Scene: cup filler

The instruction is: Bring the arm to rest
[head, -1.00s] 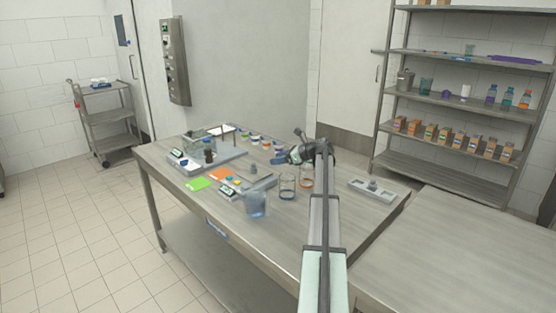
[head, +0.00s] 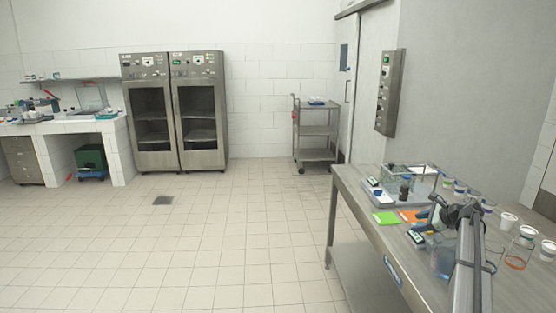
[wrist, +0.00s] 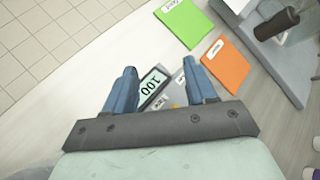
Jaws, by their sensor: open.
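My arm (head: 470,255) reaches over the steel table (head: 348,190) from the lower right of the head view. My gripper (wrist: 163,82) shows in the wrist view with its two blue fingers spread apart and nothing held between them. Beyond the fingertips lies a small device with a display reading 100 (wrist: 152,86), partly hidden by the left finger. I cannot tell the gripper's height above the table. In the head view the gripper end is small and partly blends with the things behind it.
A green card (head: 385,218) and an orange card (wrist: 226,65) lie on the table. A cart (head: 317,130) stands beyond open floor.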

